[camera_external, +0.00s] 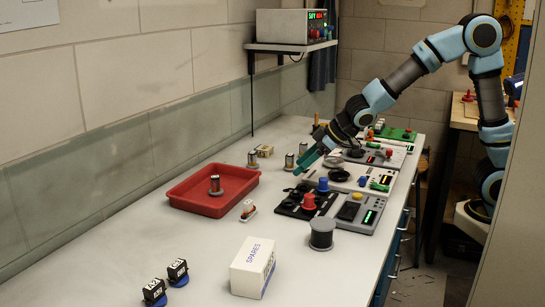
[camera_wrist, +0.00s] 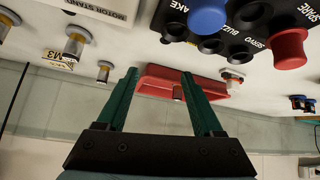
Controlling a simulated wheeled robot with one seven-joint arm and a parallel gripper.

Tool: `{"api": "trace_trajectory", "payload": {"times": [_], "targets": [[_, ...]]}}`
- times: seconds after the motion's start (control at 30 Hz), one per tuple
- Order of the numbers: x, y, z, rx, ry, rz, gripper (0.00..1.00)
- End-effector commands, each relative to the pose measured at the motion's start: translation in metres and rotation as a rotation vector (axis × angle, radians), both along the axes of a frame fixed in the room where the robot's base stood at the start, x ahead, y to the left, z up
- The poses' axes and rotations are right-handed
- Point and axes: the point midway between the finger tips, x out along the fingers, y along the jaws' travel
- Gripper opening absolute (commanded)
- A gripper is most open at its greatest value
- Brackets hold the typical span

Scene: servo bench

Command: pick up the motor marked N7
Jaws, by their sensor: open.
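No marking N7 is readable in either view. Small silver cylindrical motors stand on the bench near the motor stand: one (camera_wrist: 75,46) has a yellow-edged tag reading M3 beside it, and another (camera_wrist: 104,71) is nearer the tray. In the outside view, motors stand at the wall side (camera_external: 252,159) and close to my gripper (camera_external: 289,162). One more motor (camera_external: 215,184) stands in the red tray (camera_external: 185,205) and shows in the wrist view (camera_wrist: 178,93). My gripper (camera_external: 303,163), with green fingers, is open and empty above the bench; the wrist view shows its spread fingers (camera_wrist: 160,77).
Black and grey panels (camera_external: 348,225) with knobs line the bench's right side. A dark round knob on a base (camera_external: 321,234), a white SPARES box (camera_external: 245,277) and two labelled black blocks (camera_external: 177,269) stand nearer. The bench between tray and box is mostly clear.

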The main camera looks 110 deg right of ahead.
Motion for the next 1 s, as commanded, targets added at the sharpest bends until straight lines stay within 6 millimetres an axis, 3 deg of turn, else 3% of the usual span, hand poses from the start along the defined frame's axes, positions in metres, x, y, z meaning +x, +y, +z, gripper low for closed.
{"api": "trace_trajectory", "payload": {"times": [0.03, 0.1, 0.2, 0.3, 0.47, 0.73, 1.0], "targets": [[0.007, -0.037, -0.019, -0.026, -0.063, -0.03, 0.68], [0.014, -0.075, -0.018, -0.055, -0.143, -0.049, 0.68], [0.018, -0.118, -0.015, -0.087, -0.23, -0.061, 0.68], [0.018, -0.145, -0.011, -0.104, -0.285, -0.064, 0.68], [0.02, -0.163, -0.009, -0.113, -0.318, -0.061, 0.68], [0.049, -0.182, -0.028, -0.112, -0.317, -0.061, 0.68], [0.062, -0.194, -0.039, -0.112, -0.316, -0.062, 0.68]]}}
